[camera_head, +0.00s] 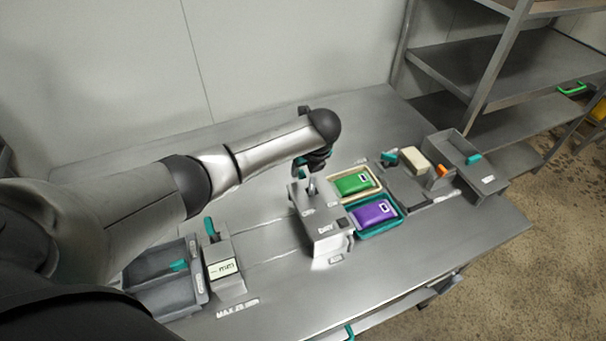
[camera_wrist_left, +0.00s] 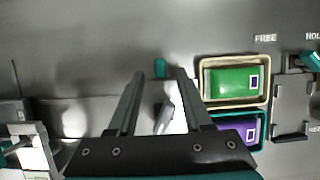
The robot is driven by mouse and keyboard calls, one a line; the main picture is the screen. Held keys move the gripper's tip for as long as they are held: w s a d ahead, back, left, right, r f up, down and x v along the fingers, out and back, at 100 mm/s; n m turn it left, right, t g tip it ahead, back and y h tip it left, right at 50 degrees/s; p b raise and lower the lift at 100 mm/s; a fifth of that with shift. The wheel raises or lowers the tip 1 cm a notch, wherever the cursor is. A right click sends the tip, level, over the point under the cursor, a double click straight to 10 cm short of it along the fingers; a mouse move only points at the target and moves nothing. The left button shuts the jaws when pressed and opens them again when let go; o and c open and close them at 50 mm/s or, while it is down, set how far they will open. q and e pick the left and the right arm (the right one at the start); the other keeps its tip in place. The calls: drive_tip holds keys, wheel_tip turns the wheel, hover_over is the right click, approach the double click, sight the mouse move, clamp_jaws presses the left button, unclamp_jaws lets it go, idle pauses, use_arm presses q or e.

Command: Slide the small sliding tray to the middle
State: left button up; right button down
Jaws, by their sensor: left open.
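Two grey trays with teal handles show in the head view. One, the smaller-looking, is at the right (camera_head: 482,178); a two-compartment one is at the front left (camera_head: 160,282). I cannot tell for sure which is the small sliding tray. My left gripper (camera_head: 311,178) is above the table's middle, over a grey block labelled DRY (camera_head: 322,232). In the left wrist view its two fingers (camera_wrist_left: 160,100) are apart, with a pale lever-like part below between them. I see no tray between the fingers. My right gripper is out of view.
A cream tray with a green pouch (camera_head: 354,183) and a teal tray with a purple pouch (camera_head: 373,213) sit right of the block. A grey block with a gauge (camera_head: 224,270) stands left. Metal shelves (camera_head: 480,60) stand behind right. The table's back is clear.

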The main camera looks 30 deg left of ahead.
use_arm(q)
drive_tip(key=shift+b+x, duration=0.35)
drive_tip(key=shift+x, duration=1.1)
drive_tip(key=shift+c, duration=0.2)
clamp_jaws()
